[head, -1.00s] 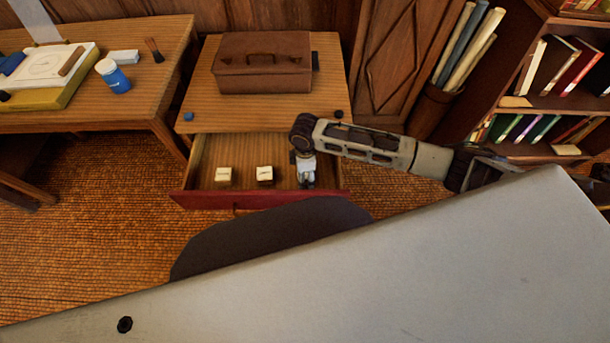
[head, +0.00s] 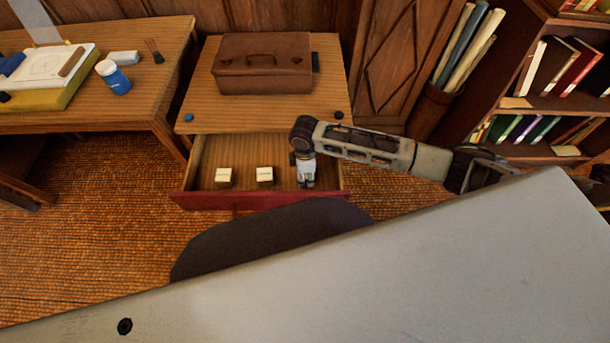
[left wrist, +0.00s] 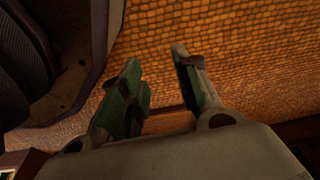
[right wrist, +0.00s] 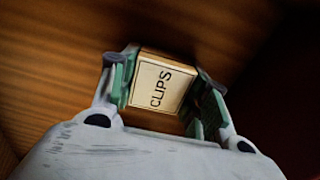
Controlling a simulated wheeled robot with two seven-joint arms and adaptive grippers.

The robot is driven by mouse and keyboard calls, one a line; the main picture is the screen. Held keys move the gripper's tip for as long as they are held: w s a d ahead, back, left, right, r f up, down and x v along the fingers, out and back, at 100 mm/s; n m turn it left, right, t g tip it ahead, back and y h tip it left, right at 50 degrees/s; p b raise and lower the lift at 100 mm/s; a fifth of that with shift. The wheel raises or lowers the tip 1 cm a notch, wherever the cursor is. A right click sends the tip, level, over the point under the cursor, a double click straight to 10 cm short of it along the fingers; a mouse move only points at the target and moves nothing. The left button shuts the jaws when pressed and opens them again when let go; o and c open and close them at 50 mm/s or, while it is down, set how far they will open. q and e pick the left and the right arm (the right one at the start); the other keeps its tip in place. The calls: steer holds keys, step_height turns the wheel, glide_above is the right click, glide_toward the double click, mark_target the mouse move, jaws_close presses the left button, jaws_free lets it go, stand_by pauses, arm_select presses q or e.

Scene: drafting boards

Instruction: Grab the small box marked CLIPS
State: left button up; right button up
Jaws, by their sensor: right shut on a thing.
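The small box marked CLIPS (right wrist: 158,87) sits between the fingers of my right gripper (right wrist: 165,95) in the right wrist view, its cream label facing the camera. My right gripper (head: 306,184) is shut on it at the right end of the open drawer (head: 240,200) in the head view, where the gripper hides the box. Two other small boxes with cream tops, a left one (head: 224,176) and a middle one (head: 264,174), stand in the drawer; their labels are too small to read. My left gripper (left wrist: 165,95) is open and empty above the woven floor.
A brown case (head: 263,75) stands on the desk top above the drawer. A side table (head: 150,95) with a blue jar (head: 115,78) is at the left. A bookshelf (head: 540,110) and rolled papers (head: 470,45) are at the right.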

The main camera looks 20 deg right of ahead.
steer(key=shift+r, duration=0.15)
